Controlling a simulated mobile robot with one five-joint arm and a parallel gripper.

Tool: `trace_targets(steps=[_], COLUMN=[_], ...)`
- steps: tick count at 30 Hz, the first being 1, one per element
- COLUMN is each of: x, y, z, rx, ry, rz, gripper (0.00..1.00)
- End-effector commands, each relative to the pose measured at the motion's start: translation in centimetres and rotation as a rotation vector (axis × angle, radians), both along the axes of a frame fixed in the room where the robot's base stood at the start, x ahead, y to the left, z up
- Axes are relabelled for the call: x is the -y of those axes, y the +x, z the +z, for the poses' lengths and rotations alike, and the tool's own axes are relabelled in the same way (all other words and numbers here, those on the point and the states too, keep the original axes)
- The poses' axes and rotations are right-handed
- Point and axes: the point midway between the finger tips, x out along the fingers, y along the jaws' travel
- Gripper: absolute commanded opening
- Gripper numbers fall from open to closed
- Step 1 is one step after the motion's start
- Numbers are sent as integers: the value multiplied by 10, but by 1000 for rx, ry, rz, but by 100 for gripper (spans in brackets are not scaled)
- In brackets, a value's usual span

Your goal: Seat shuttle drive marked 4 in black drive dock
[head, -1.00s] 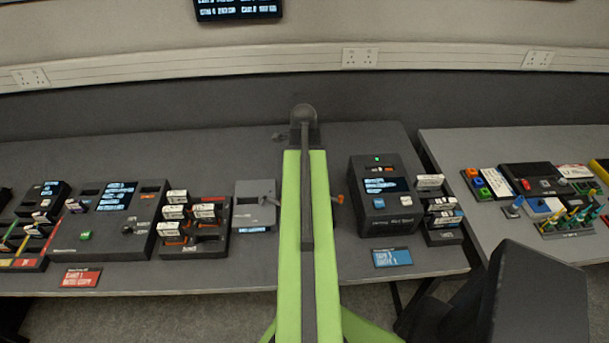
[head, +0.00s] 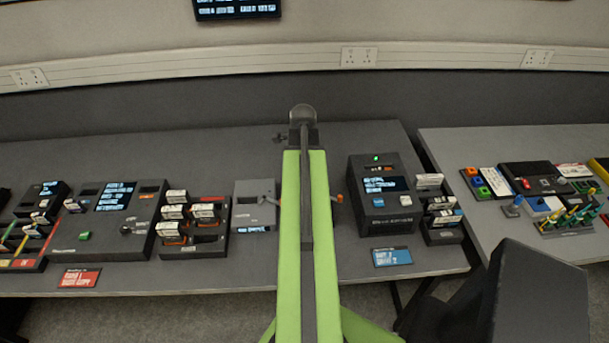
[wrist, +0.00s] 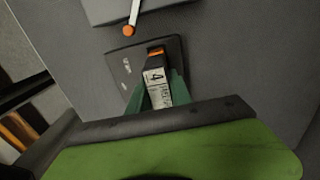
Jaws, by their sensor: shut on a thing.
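The shuttle drive marked 4 (wrist: 155,77) has a white label and shows in the wrist view between the green fingers of my gripper (wrist: 158,88), which is shut on it. The black drive dock (wrist: 122,66) is a dark block just beyond the fingers. The drive's far end, with an orange band, overlaps the dock in the picture. I cannot tell whether it is inside the slot or above it. In the head view my arm hides the gripper, the drive and the dock.
A lever with an orange tip (wrist: 128,30) hangs close to the dock in the wrist view. In the head view, a grey box (head: 254,205) and a rack of drives (head: 195,238) stand left of my arm. A black unit with a screen (head: 385,195) stands to the right.

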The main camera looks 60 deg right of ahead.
Motion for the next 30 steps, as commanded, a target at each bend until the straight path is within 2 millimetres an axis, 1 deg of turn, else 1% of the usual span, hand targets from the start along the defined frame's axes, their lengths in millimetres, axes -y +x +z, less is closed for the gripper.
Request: trace_targets(steps=[8,19,30], x=[0,0,-1], y=[0,1,1], z=[0,-8,-8], rx=[0,0,0], ry=[0,0,0], rz=[1,1,2], gripper=[0,0,0])
